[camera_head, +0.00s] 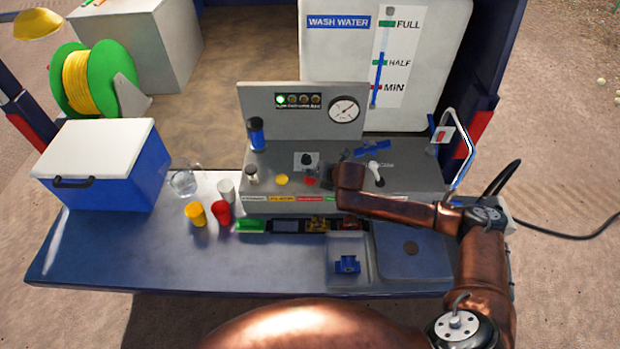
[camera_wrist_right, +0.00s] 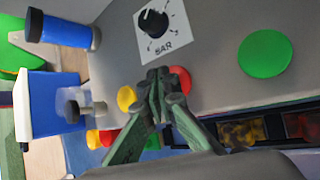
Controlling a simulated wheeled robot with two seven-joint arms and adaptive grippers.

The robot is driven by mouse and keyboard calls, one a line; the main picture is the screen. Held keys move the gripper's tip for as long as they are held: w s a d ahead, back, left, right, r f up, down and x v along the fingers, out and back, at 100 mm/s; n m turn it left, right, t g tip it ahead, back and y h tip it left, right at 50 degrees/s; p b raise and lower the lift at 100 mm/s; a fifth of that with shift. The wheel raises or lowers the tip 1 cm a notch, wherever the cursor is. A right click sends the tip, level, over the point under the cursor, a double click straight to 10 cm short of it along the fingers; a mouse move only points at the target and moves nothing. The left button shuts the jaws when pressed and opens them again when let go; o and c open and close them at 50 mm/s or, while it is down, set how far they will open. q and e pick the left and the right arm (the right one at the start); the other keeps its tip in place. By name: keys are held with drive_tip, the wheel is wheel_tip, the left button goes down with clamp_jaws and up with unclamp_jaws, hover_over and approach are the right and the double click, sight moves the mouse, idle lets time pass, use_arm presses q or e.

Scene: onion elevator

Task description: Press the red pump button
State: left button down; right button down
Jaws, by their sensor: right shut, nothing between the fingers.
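The red pump button (camera_head: 310,181) is a small round disc on the grey control panel (camera_head: 405,155), to the right of the yellow button (camera_head: 281,179). My right gripper (camera_head: 326,177) is shut and empty, just right of the red button in the head view. In the right wrist view the closed fingertips (camera_wrist_right: 160,76) cover the left part of the red button (camera_wrist_right: 182,80). I cannot tell whether they touch it. A green button (camera_wrist_right: 265,55) shows there too; in the head view my arm hides it. My left gripper is not in view.
A white-handled lever (camera_head: 375,171) is to the right. Cups (camera_head: 221,212) and a blue cooler (camera_head: 103,163) sit left. The front-left table top is clear.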

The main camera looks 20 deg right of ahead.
drive_tip(key=shift+f, duration=0.7)
idle(0.6)
drive_tip(key=shift+r+p, duration=1.05)
drive_tip(key=shift+r, duration=0.05)
wheel_tip(320, 180, up, 5)
drive_tip(key=p, duration=0.5)
drive_tip(key=shift+r, duration=0.1)
idle(0.7)
